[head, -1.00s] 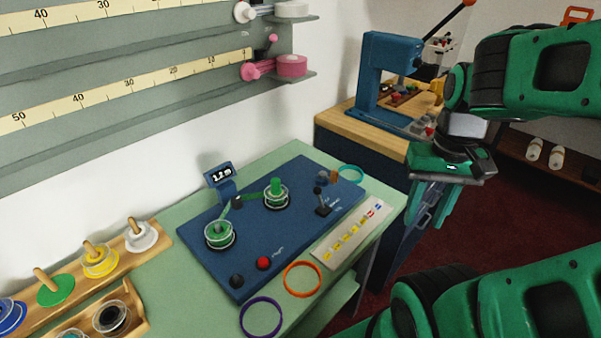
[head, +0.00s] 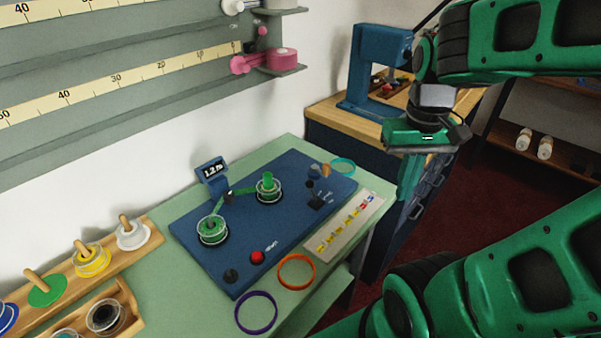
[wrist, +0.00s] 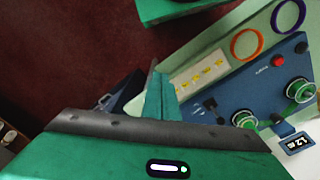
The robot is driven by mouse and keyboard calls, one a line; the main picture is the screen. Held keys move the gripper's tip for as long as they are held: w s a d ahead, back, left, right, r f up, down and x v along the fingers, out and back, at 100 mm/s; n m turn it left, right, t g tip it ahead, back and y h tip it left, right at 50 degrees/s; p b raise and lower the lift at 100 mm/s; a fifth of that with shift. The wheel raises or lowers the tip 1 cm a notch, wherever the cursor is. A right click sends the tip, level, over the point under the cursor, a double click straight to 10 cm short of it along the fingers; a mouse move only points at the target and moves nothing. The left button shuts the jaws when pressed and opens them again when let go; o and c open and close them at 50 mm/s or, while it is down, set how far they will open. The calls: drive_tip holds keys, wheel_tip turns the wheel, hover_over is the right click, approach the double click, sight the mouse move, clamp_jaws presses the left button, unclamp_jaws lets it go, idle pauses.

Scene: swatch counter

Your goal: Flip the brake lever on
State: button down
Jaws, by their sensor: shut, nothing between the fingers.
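The brake lever (head: 312,194) is a small black lever on a dark base at the right part of the blue panel (head: 240,260), with small white lettering beside it. In the wrist view a dark piece that looks like the lever (wrist: 211,104) shows right of the fingers. Its setting is too small to read. My gripper (head: 404,194) is shut and empty, with green fingers pointing down. It hangs right of the panel in the head view, apart from the lever. The fingers (wrist: 158,92) also show in the wrist view.
The panel also bears two green-ribbon spools, a red button (head: 257,257), a black knob (head: 231,276) and a display (head: 211,170). A pale labelled strip (head: 345,225), an orange ring (head: 296,257) and a purple ring (head: 256,328) lie in front. A blue press (head: 372,70) stands behind.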

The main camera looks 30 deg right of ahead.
drive_tip(key=w+a+r+n, duration=0.2)
drive_tip(key=w+n, duration=0.1)
drive_tip(key=w, duration=0.3)
drive_tip(key=w+a+r+n, duration=0.1)
drive_tip(key=w+a+n, duration=0.15)
drive_tip(key=w, duration=0.45)
drive_tip(key=n, duration=0.6)
approach(312, 191)
drive_tip(key=w+a+r, duration=0.4)
drive_tip(key=w+r, duration=0.2)
drive_tip(key=w, duration=0.1)
drive_tip(key=shift+a+f+h, duration=0.15)
drive_tip(key=shift+a+h, duration=0.05)
drive_tip(key=shift+h, duration=0.1)
drive_tip(key=shift+s, duration=0.1)
drive_tip(key=f, duration=0.7)
drive_tip(key=d+f, duration=0.1)
drive_tip(key=f, duration=0.2)
drive_tip(key=shift+s+f, duration=0.15)
drive_tip(key=shift+s, duration=0.1)
drive_tip(key=shift+s+d, duration=0.25)
drive_tip(key=shift+s, duration=0.25)
drive_tip(key=shift+s+d, duration=0.3)
drive_tip(key=shift+s, duration=0.2)
drive_tip(key=shift+s+d+f, duration=0.2)
drive_tip(key=shift+s+d, duration=0.2)
drive_tip(key=shift+s, duration=0.1)
